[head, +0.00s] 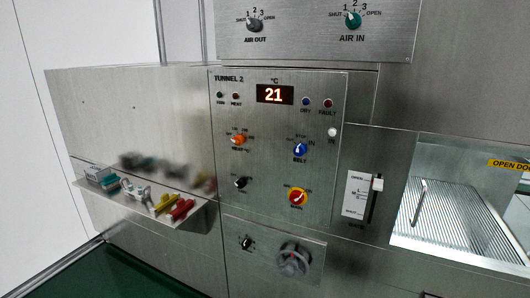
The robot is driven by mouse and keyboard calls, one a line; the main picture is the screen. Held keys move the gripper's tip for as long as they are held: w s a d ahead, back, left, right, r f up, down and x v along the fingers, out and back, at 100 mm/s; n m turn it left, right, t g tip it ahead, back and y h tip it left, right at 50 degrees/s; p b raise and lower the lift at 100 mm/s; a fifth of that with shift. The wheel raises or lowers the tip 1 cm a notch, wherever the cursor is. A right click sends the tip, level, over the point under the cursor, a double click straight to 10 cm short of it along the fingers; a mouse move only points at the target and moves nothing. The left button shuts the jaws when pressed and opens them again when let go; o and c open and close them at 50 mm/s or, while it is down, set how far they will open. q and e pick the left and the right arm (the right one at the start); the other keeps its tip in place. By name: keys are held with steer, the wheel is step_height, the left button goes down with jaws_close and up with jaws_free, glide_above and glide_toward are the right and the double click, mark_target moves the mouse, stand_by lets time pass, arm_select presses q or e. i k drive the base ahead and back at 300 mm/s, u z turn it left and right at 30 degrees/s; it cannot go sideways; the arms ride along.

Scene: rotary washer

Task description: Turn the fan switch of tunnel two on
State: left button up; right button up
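The tunnel 2 panel (270,120) is a metal plate in the middle of the head view. Its display (275,95) reads 21. It carries an orange knob (238,139), a blue belt knob (300,149), a small black knob (240,184) at lower left and a red knob on yellow (298,197). The black knob's label is too small to read, so I cannot tell for sure that it is the fan switch. The small lamp at the far left (220,95), seemingly labelled fan, looks dark green. Neither of my grippers is in view.
A shelf (200,222) with valves and colored handles juts out at left. Below the panel are a small black knob (247,243) and a grey handwheel (294,259). A slider (377,184) and a window (470,215) are at right. The air knobs (354,20) sit above.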

mark_target(240, 183)
steer(key=z, duration=0.25)
steer(key=i, duration=0.75)
steer(key=z, duration=0.65)
